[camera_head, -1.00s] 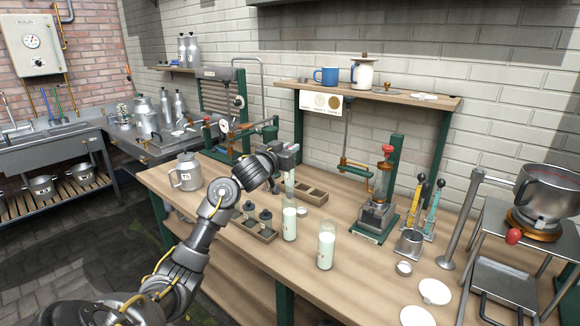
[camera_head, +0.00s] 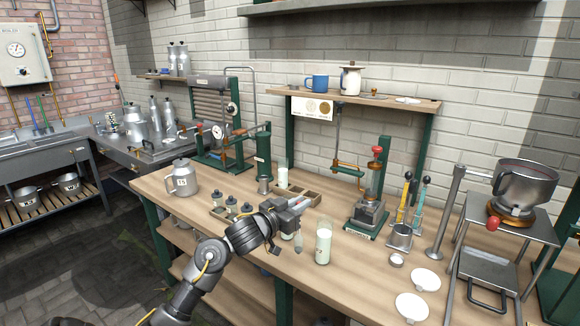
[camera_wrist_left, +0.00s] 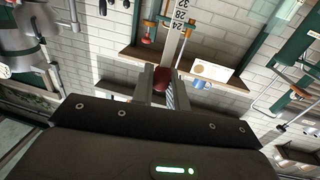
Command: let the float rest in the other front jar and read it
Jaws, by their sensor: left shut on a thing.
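My left gripper (camera_head: 302,204) is shut on the float, whose pale lower part (camera_head: 298,240) hangs below the fingers. In the left wrist view, which is upside down, a red piece (camera_wrist_left: 161,79) sits between the fingers and the float's numbered scale (camera_wrist_left: 178,34) runs away from it. One front jar of milk (camera_head: 323,245) stands upright just right of the float. The other front jar (camera_head: 287,224) is mostly hidden behind the gripper. I cannot tell whether the float is clear of that jar. My right gripper is not in view.
Another glass with white liquid (camera_head: 283,176) stands further back by a wooden divided tray (camera_head: 312,196). A holder with dark-topped pieces (camera_head: 218,211) lies left. A press with a red knob (camera_head: 370,205) stands behind right. White discs (camera_head: 411,306) lie on the bench at right.

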